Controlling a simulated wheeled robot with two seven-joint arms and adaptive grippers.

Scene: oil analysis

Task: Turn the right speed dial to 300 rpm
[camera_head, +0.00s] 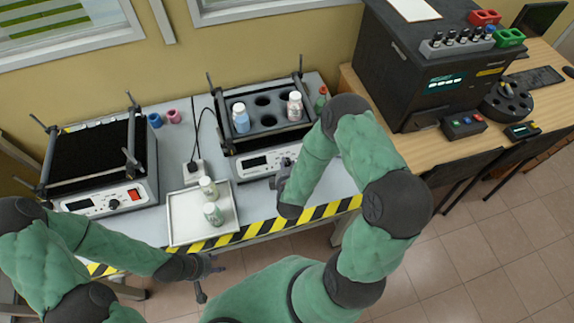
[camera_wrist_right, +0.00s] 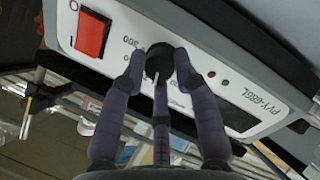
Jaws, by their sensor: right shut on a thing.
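The right shaker (camera_head: 232,168) has a white front panel, which shows upside down in the right wrist view (camera_wrist_right: 130,22). Its black speed dial (camera_wrist_right: 160,57) has a white pointer line and printed numbers around it, 200 and 300 among them. My right gripper (camera_wrist_right: 160,72) is shut on this dial, with its dark fingers around the knob. The exact pointer reading is hard to tell. My left gripper (camera_head: 205,278) is open and empty in front of the table edge.
A red switch (camera_wrist_right: 92,33) is beside the dial. A left shaker (camera_head: 150,180) stands at the left. A white tray (camera_head: 180,228) with two bottles lies between. Bottles stand in the right shaker's rack (camera_head: 268,108). A black analyser (camera_head: 400,70) is at the right.

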